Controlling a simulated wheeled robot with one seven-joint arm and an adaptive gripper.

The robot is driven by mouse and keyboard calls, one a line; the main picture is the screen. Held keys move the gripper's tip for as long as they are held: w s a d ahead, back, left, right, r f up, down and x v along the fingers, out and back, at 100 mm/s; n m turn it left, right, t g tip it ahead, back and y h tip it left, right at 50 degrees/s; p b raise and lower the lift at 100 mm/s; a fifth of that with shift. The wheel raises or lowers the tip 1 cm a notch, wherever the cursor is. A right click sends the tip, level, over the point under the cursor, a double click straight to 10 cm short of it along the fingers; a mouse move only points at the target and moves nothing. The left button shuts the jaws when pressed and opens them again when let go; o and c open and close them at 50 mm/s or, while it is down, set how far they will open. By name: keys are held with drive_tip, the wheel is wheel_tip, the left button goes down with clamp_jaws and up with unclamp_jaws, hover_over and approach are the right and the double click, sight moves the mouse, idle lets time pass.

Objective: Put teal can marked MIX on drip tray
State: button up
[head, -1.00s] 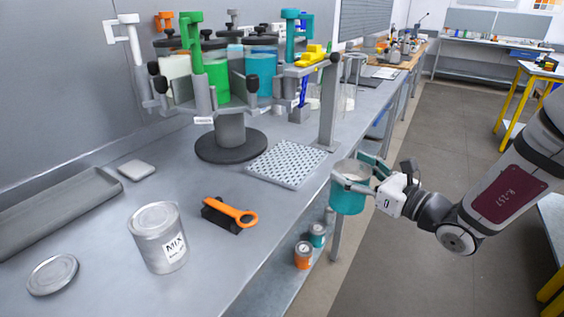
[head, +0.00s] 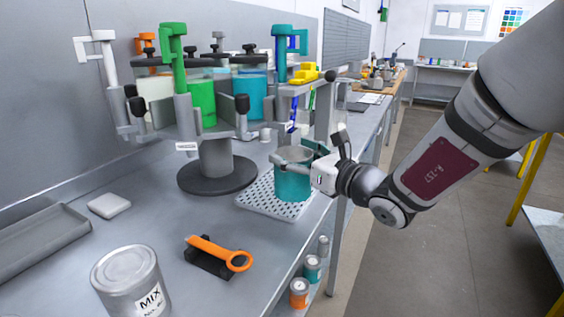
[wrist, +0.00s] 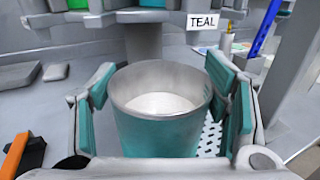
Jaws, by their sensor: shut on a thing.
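The teal can (head: 292,183) is an open, upright metal can with pale contents, held between the pads of my gripper (head: 300,161). In the wrist view the teal can (wrist: 160,130) sits between the two teal finger pads. No MIX marking shows on its visible side. The drip tray (head: 258,199) is a pale perforated plate on the bench, and the can is over its right part. I cannot tell whether the can's base touches the tray. Holes of the drip tray (wrist: 210,138) also show right of the can in the wrist view.
A grey can marked MIX (head: 130,280) stands at the front left. An orange-handled tool (head: 218,253) lies on the bench. A TEAL sign (wrist: 202,22) hangs beyond the can.

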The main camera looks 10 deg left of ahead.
drive_tip(key=shift+w+a+f+b, duration=0.2)
drive_tip(key=shift+w+a+f, duration=0.45)
drive_tip(key=shift+w, duration=0.8)
drive_tip(key=shift+w+a+f+b, duration=0.25)
drive_tip(key=shift+w+a+f, duration=0.45)
drive_tip(key=shift+w, duration=0.8)
drive_tip(key=shift+w+a+f+b, duration=0.2)
drive_tip(key=shift+w+a+f, duration=0.45)
drive_tip(key=shift+w, duration=0.8)
drive_tip(key=shift+d+f, duration=0.15)
drive_tip(key=shift+f, duration=0.2)
drive_tip(key=o, duration=1.9)
drive_tip(key=shift+o, duration=0.2)
drive_tip(key=shift+r, duration=0.15)
drive_tip(key=shift+s+d, duration=0.15)
drive_tip(key=shift+d, duration=0.1)
drive_tip(key=p+v, duration=0.1)
drive_tip(key=v, duration=1)
drive_tip(key=shift+s+d, duration=0.15)
drive_tip(key=shift+s, duration=0.05)
